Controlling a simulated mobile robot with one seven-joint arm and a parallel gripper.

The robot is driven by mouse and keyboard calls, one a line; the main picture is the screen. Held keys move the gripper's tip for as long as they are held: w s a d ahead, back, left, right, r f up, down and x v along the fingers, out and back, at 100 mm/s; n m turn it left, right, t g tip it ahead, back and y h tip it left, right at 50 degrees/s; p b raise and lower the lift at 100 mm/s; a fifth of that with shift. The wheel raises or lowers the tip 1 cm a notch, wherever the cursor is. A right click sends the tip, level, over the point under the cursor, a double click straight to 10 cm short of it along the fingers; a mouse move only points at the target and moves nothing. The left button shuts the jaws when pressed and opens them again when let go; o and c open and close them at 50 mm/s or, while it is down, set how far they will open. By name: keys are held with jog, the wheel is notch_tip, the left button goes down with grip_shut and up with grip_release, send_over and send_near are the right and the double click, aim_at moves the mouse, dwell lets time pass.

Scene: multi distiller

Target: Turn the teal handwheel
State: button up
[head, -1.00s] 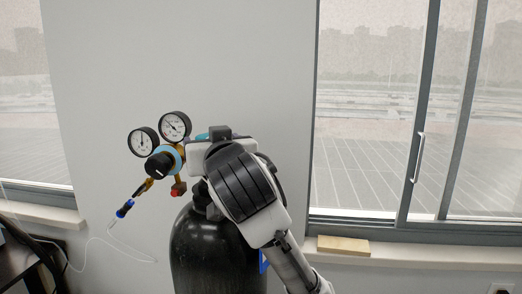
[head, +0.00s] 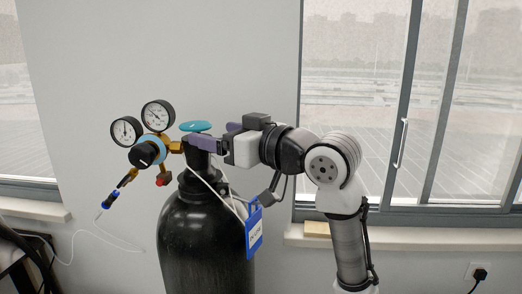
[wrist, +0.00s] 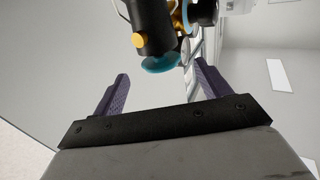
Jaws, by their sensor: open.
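The teal handwheel (head: 196,127) sits flat on top of the valve of a black gas cylinder (head: 205,235) in the head view. My gripper (head: 216,136) comes in from the right at valve height, its purple fingers beside the wheel and slightly lower. In the wrist view the teal handwheel (wrist: 162,63) shows ahead, between the two spread fingers of my gripper (wrist: 161,71), partly covered by the dark valve body. The gripper is open and holds nothing. I cannot tell whether a finger touches the valve.
A regulator with two gauges (head: 157,115) and a black knob (head: 145,155) juts left from the valve. A blue tag (head: 254,232) hangs on the cylinder's right side. A wall and windows stand behind. Above the handwheel is free room.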

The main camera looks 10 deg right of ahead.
jog(key=b+v, duration=0.2)
jog(key=v, duration=0.6)
jog(key=shift+s+d, duration=0.2)
